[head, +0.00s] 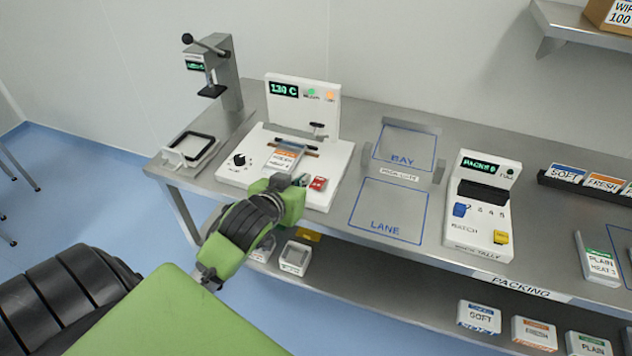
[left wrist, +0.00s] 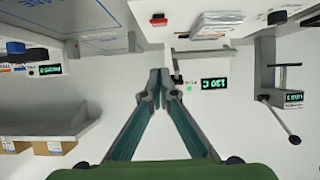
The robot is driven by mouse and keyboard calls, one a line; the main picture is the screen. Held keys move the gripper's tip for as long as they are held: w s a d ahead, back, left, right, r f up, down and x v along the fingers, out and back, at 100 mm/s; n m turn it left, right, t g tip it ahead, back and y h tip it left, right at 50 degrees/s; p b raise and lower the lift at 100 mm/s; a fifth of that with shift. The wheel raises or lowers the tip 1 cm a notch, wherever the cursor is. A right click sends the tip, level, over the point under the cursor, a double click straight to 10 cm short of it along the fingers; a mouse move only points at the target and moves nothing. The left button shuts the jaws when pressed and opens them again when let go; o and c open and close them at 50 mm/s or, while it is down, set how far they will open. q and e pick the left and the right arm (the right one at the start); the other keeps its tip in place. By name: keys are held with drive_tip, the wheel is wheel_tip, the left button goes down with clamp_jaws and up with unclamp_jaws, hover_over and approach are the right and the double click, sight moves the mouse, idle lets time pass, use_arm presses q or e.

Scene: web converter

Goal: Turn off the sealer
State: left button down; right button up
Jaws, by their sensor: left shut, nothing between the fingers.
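The sealer (head: 335,160) is a white machine on the steel bench with an upright back panel. Its display (head: 284,90) reads 130 C and is lit, with a green lamp (head: 311,92) beside it. A black knob (head: 239,160) and a red switch (head: 318,184) sit on its base; a labelled packet (head: 284,160) lies between them. My left gripper (head: 300,181) is shut and empty, just left of the red switch; contact cannot be told. In the left wrist view, upside down, the fingertips (left wrist: 158,84) meet below the red switch (left wrist: 158,20). My right gripper is not in view.
A lever press (head: 212,75) stands left of the sealer. Right of it are the marked bay (head: 405,148) and lane (head: 388,215), both empty, then a white tally unit (head: 480,215) with a display. Packets lie on the bench at right and on the lower shelf.

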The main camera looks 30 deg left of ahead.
use_arm(q)
drive_tip(key=p, duration=0.2)
hover_over(316, 186)
wheel_tip(316, 186, down, 4)
drive_tip(key=shift+s+f, duration=0.1)
drive_tip(key=shift+f, duration=0.15)
drive_tip(key=f, duration=0.1)
drive_tip(key=f+p, duration=0.1)
drive_tip(key=shift+s+d+f, duration=0.1)
drive_tip(key=shift+s+f, duration=0.25)
drive_tip(key=shift+s+d+f, duration=0.1)
drive_tip(key=shift+s+f, duration=0.1)
drive_tip(key=shift+f, duration=0.45)
